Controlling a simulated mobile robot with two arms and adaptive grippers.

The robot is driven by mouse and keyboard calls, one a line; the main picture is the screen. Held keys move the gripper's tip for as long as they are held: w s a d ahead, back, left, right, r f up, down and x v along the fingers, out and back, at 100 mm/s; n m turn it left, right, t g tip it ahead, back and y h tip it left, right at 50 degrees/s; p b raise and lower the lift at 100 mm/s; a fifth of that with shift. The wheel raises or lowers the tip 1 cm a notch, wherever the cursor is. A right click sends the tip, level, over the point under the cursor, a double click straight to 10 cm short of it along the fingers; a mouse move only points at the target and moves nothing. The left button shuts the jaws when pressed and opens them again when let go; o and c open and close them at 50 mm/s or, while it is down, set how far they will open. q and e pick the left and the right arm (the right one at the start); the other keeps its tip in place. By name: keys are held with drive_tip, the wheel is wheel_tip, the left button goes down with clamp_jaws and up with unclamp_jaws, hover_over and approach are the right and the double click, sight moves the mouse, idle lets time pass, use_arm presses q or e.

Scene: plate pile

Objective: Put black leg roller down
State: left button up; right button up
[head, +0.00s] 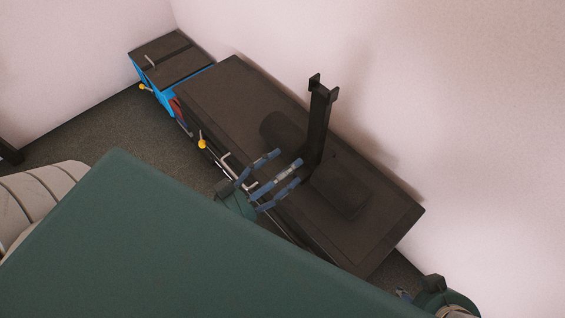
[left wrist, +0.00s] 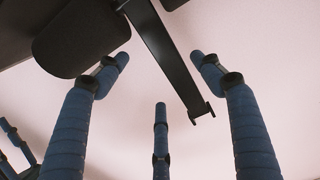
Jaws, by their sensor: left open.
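The black leg roller (head: 318,118) stands on a dark bench top, with a tall post that ends in a small fork. A dark rounded pad (head: 283,131) lies left of the post and a dark block (head: 341,189) right of its foot. My left gripper (head: 289,168) is open and empty, its blue fingers spread just left of the post's lower part. In the left wrist view the post (left wrist: 166,55) and rounded pad (left wrist: 82,38) show beyond the fingers, with no clear contact. My right gripper (head: 404,295) is mostly hidden at the lower right.
The dark bench top (head: 215,90) runs along a pale wall. A blue cabinet (head: 150,83) with a dark top and yellow knobs stands at its far left end. The bench's left part is clear. My green body covers the lower left.

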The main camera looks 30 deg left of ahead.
use_arm(q)
drive_tip(key=f+g+y, duration=0.2)
drive_tip(key=f+g, duration=0.1)
drive_tip(key=f+n+g+y, duration=0.1)
drive_tip(key=f+g+y, duration=0.1)
drive_tip(key=f+g, duration=0.1)
drive_tip(key=shift+s+f+g, duration=0.2)
drive_tip(key=shift+f+g, duration=0.1)
drive_tip(key=shift+g, duration=0.1)
drive_tip(key=s+a+n+g+y, duration=0.1)
drive_tip(key=s+g, duration=0.5)
drive_tip(key=s, duration=0.4)
drive_tip(key=shift+s+f+y, duration=0.3)
drive_tip(key=shift+s+y, duration=0.1)
drive_tip(key=shift+a, duration=0.1)
drive_tip(key=shift+r+p, duration=0.1)
drive_tip(key=shift+p, duration=0.25)
